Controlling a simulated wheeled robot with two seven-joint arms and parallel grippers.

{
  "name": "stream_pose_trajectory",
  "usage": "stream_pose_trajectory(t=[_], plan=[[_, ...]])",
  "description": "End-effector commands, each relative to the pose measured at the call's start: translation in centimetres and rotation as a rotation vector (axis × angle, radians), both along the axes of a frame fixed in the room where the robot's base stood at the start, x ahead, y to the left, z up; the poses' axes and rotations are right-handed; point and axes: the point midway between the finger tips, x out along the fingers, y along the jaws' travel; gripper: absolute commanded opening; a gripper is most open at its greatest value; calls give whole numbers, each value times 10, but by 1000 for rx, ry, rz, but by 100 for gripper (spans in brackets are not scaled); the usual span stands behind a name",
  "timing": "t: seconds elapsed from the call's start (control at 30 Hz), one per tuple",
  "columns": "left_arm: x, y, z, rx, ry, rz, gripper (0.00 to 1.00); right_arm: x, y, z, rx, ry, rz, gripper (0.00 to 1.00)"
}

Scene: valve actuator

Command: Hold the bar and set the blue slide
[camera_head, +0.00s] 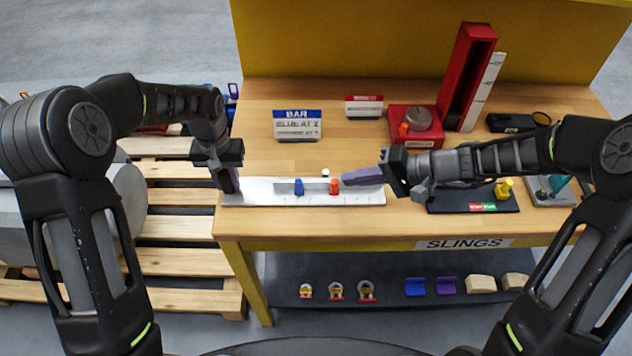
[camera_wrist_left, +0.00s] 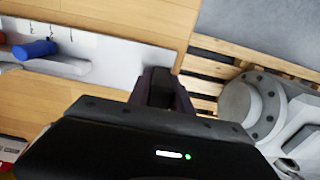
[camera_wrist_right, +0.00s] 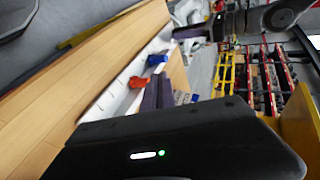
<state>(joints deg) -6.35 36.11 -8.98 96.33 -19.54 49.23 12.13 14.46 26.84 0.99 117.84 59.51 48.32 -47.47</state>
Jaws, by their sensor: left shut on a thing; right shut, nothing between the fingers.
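The white bar (camera_head: 258,196) lies flat along the front of the wooden table, with a scale on its front and a slot in its raised part. The blue slide (camera_head: 299,187) sits left of the middle; it also shows in the left wrist view (camera_wrist_left: 36,50) and the right wrist view (camera_wrist_right: 157,60). The red slide (camera_head: 334,187) sits to its right. My left gripper (camera_head: 229,184) is shut on the bar's left end. My right gripper (camera_head: 350,179) is shut and empty, its fingertips pointing left, just right of the red slide. Contact with that slide is unclear.
A sign (camera_head: 297,125) reads "BAR" and "BLUE AT 2". Behind are a red-and-white sign (camera_head: 364,106), a red box (camera_head: 416,128) and a tall red channel (camera_head: 468,75). A black tray (camera_head: 450,203) lies right of the bar. Pallets (camera_head: 180,226) stand left.

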Motion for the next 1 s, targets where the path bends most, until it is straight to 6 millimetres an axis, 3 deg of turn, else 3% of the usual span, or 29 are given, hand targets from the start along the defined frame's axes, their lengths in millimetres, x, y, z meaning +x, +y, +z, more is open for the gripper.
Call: stream_pose_trajectory(t=[0.37, 0.8, 1.0], plan=[[-2, -1, -3, -1, 6, -2, 0, 2, 9, -4, 2, -2, 5, 0], [-2, -1, -3, -1, 6, -2, 0, 16, 66, -39, 0, 0, 7, 0], [-2, -1, -3, -1, 6, -2, 0, 22, 82, -49, -1, -3, 5, 0]])
